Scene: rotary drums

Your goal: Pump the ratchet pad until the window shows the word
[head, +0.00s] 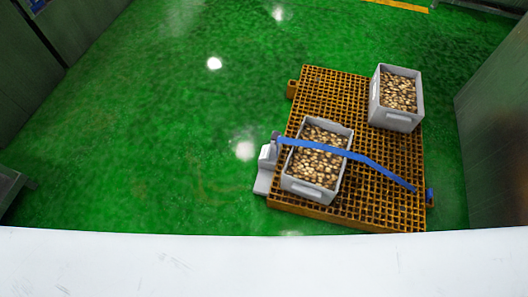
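A grey ratchet-like device (267,166) sits at the left edge of an orange-brown grated pallet (350,95). A blue strap (345,153) runs from this device across a grey crate of brown and cream pieces to the pallet's right side. The ratchet pad is too small to make out clearly, and no window or word is readable. Neither of my grippers is in view.
The strapped grey crate (312,192) stands at the pallet's front left. A second filled grey crate (396,122) stands at its back right without a strap. Green floor (150,120) is clear on the left. A grey panel (495,120) stands at right.

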